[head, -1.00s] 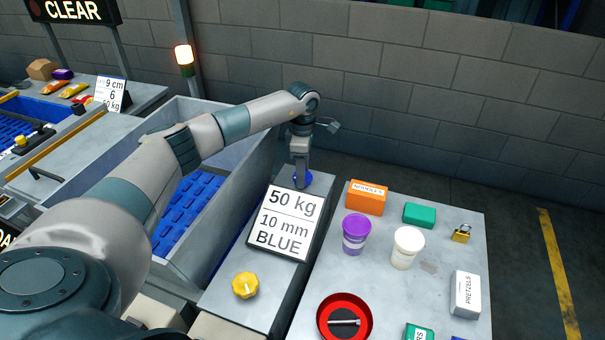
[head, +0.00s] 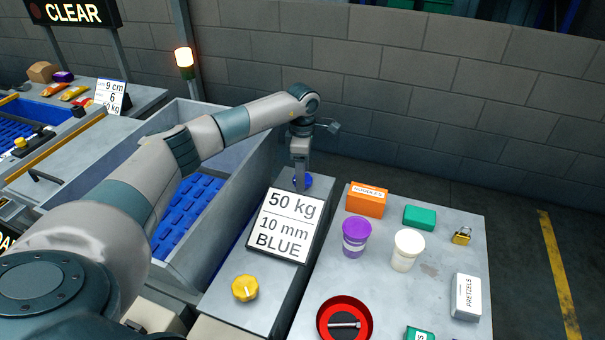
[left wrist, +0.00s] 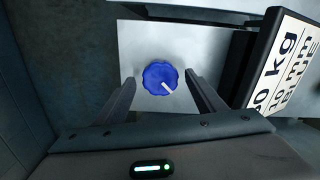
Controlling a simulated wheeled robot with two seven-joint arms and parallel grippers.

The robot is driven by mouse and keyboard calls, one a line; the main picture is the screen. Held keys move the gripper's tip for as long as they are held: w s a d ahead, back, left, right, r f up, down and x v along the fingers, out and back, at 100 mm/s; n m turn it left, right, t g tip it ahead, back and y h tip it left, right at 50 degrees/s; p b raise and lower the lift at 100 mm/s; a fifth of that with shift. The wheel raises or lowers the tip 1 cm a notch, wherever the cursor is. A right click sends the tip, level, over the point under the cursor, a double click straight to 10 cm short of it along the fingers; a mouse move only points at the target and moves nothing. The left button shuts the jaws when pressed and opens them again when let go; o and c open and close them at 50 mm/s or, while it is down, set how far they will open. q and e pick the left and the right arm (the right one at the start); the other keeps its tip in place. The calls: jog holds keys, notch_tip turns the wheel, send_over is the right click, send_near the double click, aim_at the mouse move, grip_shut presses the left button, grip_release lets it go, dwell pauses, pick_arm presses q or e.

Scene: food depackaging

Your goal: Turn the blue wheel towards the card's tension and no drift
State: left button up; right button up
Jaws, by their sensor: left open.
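The blue wheel (left wrist: 160,77) is a scalloped knob with a white pointer mark, on a light metal plate. In the left wrist view the mark points to the lower right. My left gripper (left wrist: 163,83) is open, with one finger on each side of the wheel and a gap on both sides. In the head view the gripper (head: 300,183) hangs over the blue wheel (head: 305,180) and partly hides it. The card (head: 284,225) reads "50 kg, 10 mm, BLUE". It leans on the ledge just in front of the wheel. My right gripper is not in view.
A yellow knob (head: 245,288) sits nearer on the same ledge. A grey-walled conveyor with a blue belt (head: 180,222) runs to the left. The table at right holds an orange box (head: 367,200), a purple cup (head: 356,237), a white cup (head: 406,250) and a red bowl (head: 344,318).

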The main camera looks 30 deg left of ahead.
pick_arm(q)
jog(key=shift+r+b, duration=0.3)
jog(key=shift+r, duration=0.4)
notch_tip(320, 180, up, 4)
jog(key=shift+r+b, duration=0.1)
jog(key=shift+b, duration=0.55)
notch_tip(320, 180, up, 12)
jog(key=b, duration=0.2)
jog(key=shift+f+b, duration=0.25)
jog(key=shift+b, duration=0.05)
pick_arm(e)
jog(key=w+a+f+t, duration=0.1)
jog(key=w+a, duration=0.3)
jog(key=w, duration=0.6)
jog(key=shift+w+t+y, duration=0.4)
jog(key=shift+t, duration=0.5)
pick_arm(q)
jog(key=shift+s+f, duration=0.1)
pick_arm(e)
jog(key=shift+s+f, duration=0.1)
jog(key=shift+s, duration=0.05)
